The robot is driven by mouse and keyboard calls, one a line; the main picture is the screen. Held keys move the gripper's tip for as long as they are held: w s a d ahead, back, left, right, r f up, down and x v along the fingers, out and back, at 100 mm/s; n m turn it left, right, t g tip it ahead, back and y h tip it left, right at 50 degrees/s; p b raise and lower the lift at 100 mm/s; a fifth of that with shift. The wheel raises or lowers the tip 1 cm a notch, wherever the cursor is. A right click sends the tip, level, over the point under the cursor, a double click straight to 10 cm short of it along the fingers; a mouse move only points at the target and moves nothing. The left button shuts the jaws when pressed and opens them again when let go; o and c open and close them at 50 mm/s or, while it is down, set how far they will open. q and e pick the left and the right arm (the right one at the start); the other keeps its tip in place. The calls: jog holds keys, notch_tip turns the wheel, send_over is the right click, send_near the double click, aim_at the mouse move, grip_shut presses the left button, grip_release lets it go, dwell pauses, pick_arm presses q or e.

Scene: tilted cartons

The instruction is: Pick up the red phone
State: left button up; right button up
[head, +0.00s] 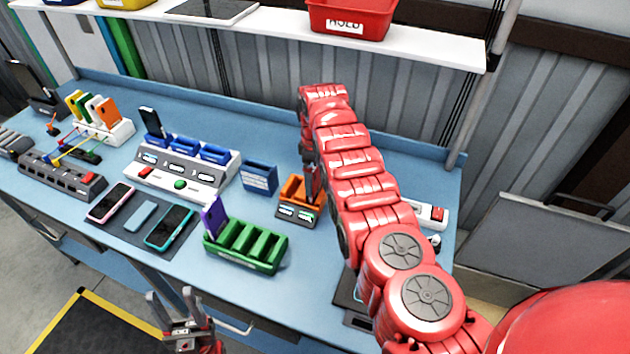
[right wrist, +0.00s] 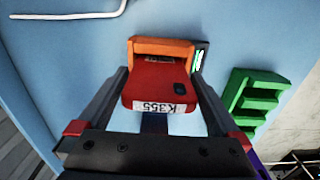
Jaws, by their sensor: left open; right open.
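The red phone (right wrist: 152,88) shows in the right wrist view, with a white label reading K355 and a dark camera patch. It stands in the orange holder (right wrist: 160,45), which also shows in the head view (head: 291,190). My right gripper (right wrist: 160,74) is open, with one finger on each side of the phone; I cannot tell whether they touch it. In the head view my right gripper (head: 313,184) is over the holder and hides most of the phone. My left gripper (head: 172,298) is open and empty, low in front of the table's front edge.
A green rack (head: 250,250) with a purple phone (head: 212,217) stands left of the holder. A blue box (head: 258,177) and a white charging station (head: 190,183) are further left. Several phones lie on a dark mat (head: 122,222). A shelf (head: 440,50) with a red bin (head: 350,18) hangs above.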

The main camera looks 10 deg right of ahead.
jog(key=shift+f, duration=0.2)
jog(key=c, duration=0.9)
jog(key=shift+c, duration=0.2)
jog(key=shift+r, duration=0.2)
